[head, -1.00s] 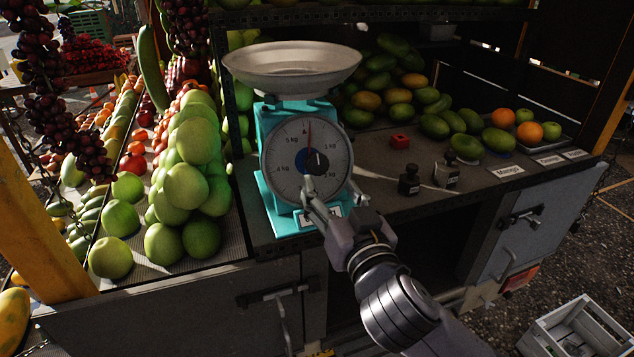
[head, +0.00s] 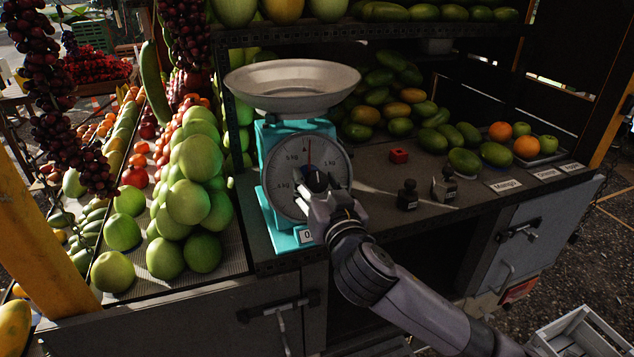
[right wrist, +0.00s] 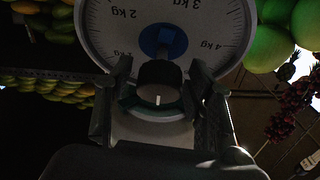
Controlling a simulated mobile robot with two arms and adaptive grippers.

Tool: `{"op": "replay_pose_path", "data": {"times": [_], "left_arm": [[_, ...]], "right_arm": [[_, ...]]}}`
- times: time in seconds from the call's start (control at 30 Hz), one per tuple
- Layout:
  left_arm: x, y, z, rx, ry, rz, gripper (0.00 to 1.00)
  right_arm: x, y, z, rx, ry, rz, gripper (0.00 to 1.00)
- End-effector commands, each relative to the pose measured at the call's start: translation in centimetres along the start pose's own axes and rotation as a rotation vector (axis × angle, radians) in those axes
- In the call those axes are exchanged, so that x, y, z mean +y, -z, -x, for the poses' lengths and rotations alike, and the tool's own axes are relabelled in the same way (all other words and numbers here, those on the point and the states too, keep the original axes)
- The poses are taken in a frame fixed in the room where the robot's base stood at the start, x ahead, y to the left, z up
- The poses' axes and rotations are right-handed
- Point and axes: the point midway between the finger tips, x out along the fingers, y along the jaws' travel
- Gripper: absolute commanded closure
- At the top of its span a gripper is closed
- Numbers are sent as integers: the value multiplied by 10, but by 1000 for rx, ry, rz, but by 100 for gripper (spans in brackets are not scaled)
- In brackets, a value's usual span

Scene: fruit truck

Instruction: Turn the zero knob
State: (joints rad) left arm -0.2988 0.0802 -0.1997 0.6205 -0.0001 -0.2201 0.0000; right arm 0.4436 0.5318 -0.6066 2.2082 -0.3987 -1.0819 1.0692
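The teal scale (head: 268,205) stands on the counter, with a round dial (head: 284,178) and an empty metal pan (head: 292,84) on top. Its needle points almost straight up. The black zero knob (head: 317,182) sticks out from the dial and is partly hidden by my right gripper (head: 318,200) in the head view. In the right wrist view the knob (right wrist: 160,86) shows a white mark and lies between the two fingers (right wrist: 160,98), with a gap on each side. The right gripper is open around it. My left gripper is not in view.
Two dark weights (head: 408,194) and a small red block (head: 399,156) stand on the counter right of the scale. Green fruit (head: 188,202) is piled close on the left. Mangoes (head: 400,110) lie behind. A white crate (head: 575,335) is on the ground at right.

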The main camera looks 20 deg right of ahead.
Motion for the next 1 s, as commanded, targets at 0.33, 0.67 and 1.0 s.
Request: {"op": "replay_pose_path", "data": {"times": [0.33,0.67,1.0], "left_arm": [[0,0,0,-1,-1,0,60],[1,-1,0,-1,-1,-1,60],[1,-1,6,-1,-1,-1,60]], "right_arm": [[0,0,0,0,0,0,76],[0,0,0,0,1,0,94],[1,0,0,-4,34,76,94]]}}
